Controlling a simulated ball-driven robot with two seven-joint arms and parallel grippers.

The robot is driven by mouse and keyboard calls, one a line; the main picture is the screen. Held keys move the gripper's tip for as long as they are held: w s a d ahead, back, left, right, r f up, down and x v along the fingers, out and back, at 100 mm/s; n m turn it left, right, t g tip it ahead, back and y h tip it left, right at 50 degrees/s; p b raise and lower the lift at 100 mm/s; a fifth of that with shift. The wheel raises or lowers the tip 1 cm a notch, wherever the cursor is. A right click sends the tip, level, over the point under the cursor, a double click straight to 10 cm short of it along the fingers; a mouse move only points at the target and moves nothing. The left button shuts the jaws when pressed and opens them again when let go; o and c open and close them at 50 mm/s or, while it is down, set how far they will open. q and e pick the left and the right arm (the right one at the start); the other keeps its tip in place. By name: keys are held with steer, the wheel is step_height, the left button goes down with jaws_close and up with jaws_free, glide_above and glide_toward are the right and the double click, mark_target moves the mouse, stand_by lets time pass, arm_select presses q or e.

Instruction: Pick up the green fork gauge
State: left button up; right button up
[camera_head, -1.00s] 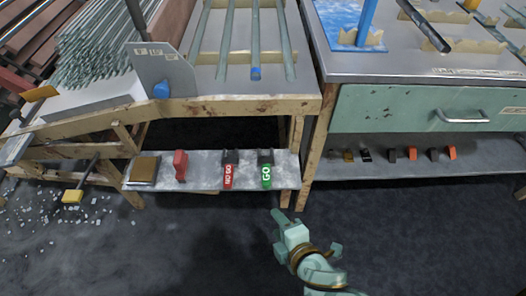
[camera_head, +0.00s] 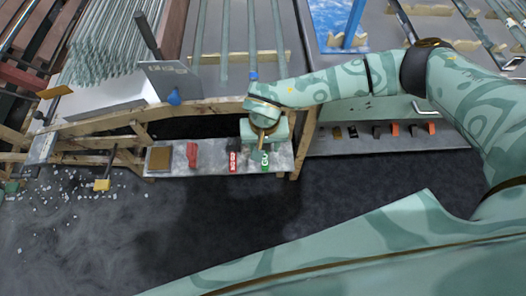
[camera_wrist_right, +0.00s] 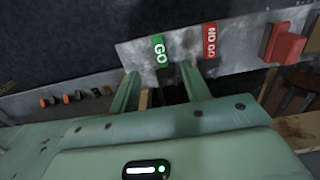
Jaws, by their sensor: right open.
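The green fork gauge (camera_head: 265,161), marked GO, lies on the low metal shelf, its upper part hidden behind my right gripper (camera_head: 265,141) in the head view. In the right wrist view the green GO handle (camera_wrist_right: 160,50) shows just beyond and between the tips of my right gripper (camera_wrist_right: 160,70). The fingers are apart with nothing held between them. Whether they touch the gauge cannot be told. The red NO GO gauge (camera_head: 233,160) lies beside it to the left in the head view; it also shows in the right wrist view (camera_wrist_right: 210,40). My left gripper is not in view.
A red object (camera_head: 192,154) and a brown block (camera_head: 160,158) sit further left on the shelf (camera_head: 212,163). A wooden bench edge (camera_head: 200,108) runs above the shelf. Small black and orange items (camera_head: 395,130) stand on the right shelf.

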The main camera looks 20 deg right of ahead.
steer(key=b, duration=0.2)
glide_above(265, 163)
steer(key=f, duration=0.6)
steer(key=shift+s+a+f, duration=0.2)
steer(key=shift+a, duration=0.05)
steer(key=f+b, duration=0.2)
steer(key=f, duration=0.1)
steer(key=f+b, duration=0.1)
steer(key=f, duration=0.1)
steer(key=shift+w+d+f, duration=0.15)
steer(key=shift+d+f, duration=0.1)
steer(key=shift+r, duration=0.2)
steer(key=shift+c, duration=0.4)
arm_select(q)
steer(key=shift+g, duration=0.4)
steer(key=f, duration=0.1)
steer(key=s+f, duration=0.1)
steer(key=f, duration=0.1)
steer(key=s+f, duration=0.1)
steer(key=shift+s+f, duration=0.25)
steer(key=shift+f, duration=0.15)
arm_select(e)
jaws_close()
